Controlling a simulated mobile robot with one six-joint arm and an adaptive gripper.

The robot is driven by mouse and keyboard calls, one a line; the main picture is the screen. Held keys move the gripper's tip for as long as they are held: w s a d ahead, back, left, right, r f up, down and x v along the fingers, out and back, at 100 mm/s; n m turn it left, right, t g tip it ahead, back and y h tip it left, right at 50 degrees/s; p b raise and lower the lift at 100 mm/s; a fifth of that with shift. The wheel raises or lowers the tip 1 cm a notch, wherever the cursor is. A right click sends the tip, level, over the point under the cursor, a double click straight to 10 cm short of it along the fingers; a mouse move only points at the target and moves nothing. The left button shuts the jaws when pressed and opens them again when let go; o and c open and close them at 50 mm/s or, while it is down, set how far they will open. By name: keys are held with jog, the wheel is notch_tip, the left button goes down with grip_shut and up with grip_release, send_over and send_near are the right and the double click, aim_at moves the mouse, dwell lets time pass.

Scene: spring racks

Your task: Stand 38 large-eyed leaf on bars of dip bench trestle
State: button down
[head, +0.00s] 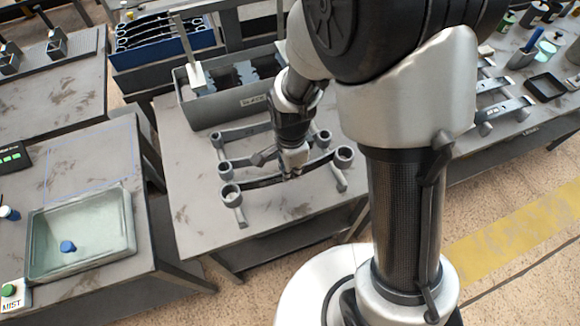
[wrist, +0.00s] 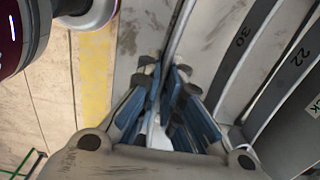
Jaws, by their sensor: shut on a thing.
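A dark curved leaf with a large ring eye at each end (head: 258,184) spans the front of the grey trestle (head: 238,213) on the middle bench. My gripper (head: 291,170) is shut on this leaf near its middle, from above. In the wrist view the gripper's blue-padded fingers (wrist: 163,85) close around the narrow strip of the leaf (wrist: 180,32), seen edge-on. Its number is not visible. Its eyes are at the trestle's two side bars; I cannot tell whether it rests on them. My gripper hides its middle.
Leaves marked 30 (wrist: 238,50) and 22 (wrist: 287,75) stand close behind, side by side. A grey bin (head: 205,113) stands behind the trestle. A basin (head: 122,245) is on the left bench. More leaves (head: 505,106) lie on the right bench.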

jog(key=shift+f+b, duration=2.05)
jog(key=shift+f, duration=0.35)
jog(key=shift+f+b, duration=0.35)
jog(key=shift+f, duration=0.15)
jog(key=c, duration=1.7)
grip_release()
jog(key=shift+o, duration=0.3)
jog(key=shift+s+f, duration=0.1)
jog(key=o, duration=0.4)
jog(key=shift+o, duration=0.2)
jog(key=shift+r, duration=0.2)
